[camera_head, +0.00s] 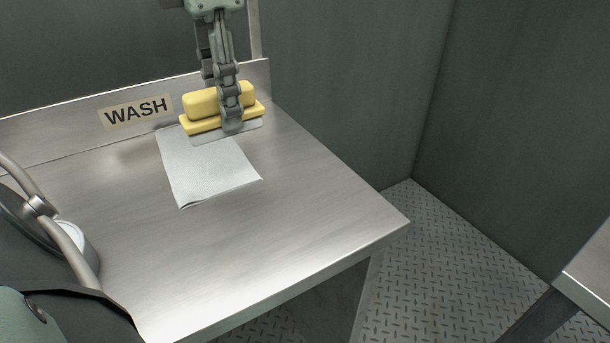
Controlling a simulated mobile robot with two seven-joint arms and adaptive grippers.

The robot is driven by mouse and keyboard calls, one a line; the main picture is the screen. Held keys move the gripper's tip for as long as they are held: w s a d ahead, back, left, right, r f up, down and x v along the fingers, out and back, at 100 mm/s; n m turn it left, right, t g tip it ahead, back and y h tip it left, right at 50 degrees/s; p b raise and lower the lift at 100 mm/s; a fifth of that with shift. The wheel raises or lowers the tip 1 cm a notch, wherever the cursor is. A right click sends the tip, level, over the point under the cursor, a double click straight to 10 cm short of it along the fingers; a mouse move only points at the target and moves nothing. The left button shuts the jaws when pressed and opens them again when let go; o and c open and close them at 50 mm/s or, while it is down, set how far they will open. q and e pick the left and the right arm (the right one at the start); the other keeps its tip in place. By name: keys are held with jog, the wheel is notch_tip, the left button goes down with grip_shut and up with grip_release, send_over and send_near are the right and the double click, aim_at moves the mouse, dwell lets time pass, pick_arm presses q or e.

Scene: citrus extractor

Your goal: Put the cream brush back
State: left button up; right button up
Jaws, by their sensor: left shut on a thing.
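The cream brush (199,103) is a yellowish block with a rounded top and a wider lower slab. It is at the back of the steel table, over a flat grey plate (207,138) near the table's back edge. My left gripper (231,118) comes down from above and is shut on the cream brush, with its fingers across the brush's right part. I cannot tell whether the brush touches the plate. My right gripper is not in view.
A pale cloth (207,172) lies flat on the steel table (300,200), in front of the brush. A WASH label (138,111) is on the backsplash. The table's right side is clear. Tread-plate floor (430,260) lies beyond its right edge.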

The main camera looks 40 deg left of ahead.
pick_arm(q)
jog(key=w+d+f, duration=0.1)
jog(key=d+f, duration=0.1)
jog(key=d, duration=0.1)
jog(key=w+d+f, duration=0.2)
jog(key=d, duration=0.1)
jog(key=w+d+f, duration=0.2)
jog(key=d, duration=0.1)
jog(key=shift+f, duration=2.05)
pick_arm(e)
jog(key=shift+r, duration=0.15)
pick_arm(q)
jog(key=shift+f, duration=0.1)
jog(key=shift+b, duration=0.3)
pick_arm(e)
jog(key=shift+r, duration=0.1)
pick_arm(q)
jog(key=o, duration=1.2)
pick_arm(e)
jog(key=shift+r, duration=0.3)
